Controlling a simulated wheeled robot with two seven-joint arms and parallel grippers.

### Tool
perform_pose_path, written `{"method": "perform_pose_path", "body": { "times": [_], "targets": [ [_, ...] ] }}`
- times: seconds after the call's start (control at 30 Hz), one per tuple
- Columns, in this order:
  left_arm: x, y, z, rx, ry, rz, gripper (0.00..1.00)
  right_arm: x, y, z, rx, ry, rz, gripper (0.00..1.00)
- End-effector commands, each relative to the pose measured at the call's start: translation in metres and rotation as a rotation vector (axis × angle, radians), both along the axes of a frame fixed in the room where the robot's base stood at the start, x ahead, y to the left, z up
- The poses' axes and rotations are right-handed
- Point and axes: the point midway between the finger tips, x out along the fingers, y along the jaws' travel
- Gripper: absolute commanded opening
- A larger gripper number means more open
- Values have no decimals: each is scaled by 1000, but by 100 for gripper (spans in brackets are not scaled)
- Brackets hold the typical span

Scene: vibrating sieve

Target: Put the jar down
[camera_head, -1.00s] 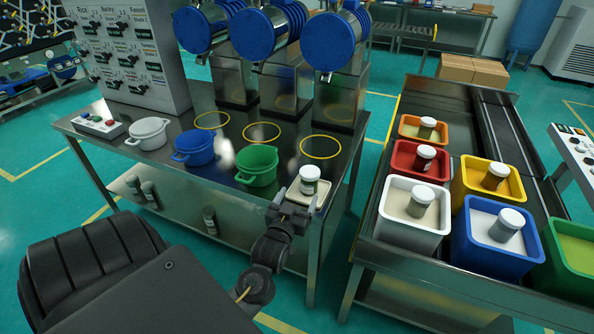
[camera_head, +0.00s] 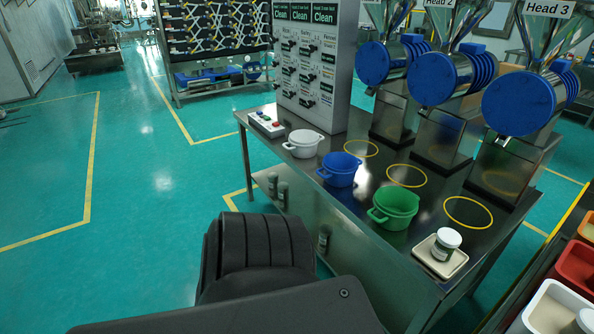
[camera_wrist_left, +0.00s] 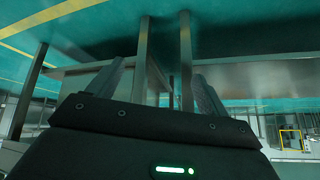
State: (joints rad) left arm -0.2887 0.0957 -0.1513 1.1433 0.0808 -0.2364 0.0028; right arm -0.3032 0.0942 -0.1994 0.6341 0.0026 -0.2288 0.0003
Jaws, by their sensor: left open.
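The jar (camera_head: 444,249), with a white lid and a dark label, stands upright on a small cream tray (camera_head: 422,249) at the front right corner of the metal table in the head view. Nothing holds it. My left gripper (camera_wrist_left: 156,78) shows in the left wrist view with its two fingers spread and nothing between them. The jar is not visible in the left wrist view. Neither gripper shows in the head view; a dark link of my arm fills its bottom middle.
White (camera_head: 303,144), blue (camera_head: 339,171) and green (camera_head: 394,208) pots stand in a row on the table (camera_head: 355,205). Yellow rings mark the tabletop behind them, before the blue-ended machines (camera_head: 517,103). Coloured bins (camera_head: 575,266) are at the right edge. The floor at left is clear.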

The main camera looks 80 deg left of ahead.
Motion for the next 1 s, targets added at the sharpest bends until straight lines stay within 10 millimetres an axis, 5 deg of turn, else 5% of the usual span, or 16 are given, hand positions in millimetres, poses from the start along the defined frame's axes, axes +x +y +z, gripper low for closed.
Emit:
{"method": "perform_pose_path", "body": {
  "times": [0.03,0.1,0.2,0.33,0.5,1.0],
  "targets": [
    [-43,0,-31,5,105,-15,79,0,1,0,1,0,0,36],
    [-97,1,-62,9,227,-33,79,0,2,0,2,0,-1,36],
    [-162,3,-89,13,366,-53,79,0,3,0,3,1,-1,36],
    [-217,7,-104,16,478,-67,79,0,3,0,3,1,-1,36],
    [-241,8,-109,16,526,-73,79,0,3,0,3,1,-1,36],
    [-240,8,-109,17,525,-72,79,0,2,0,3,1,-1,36]
  ]
}}
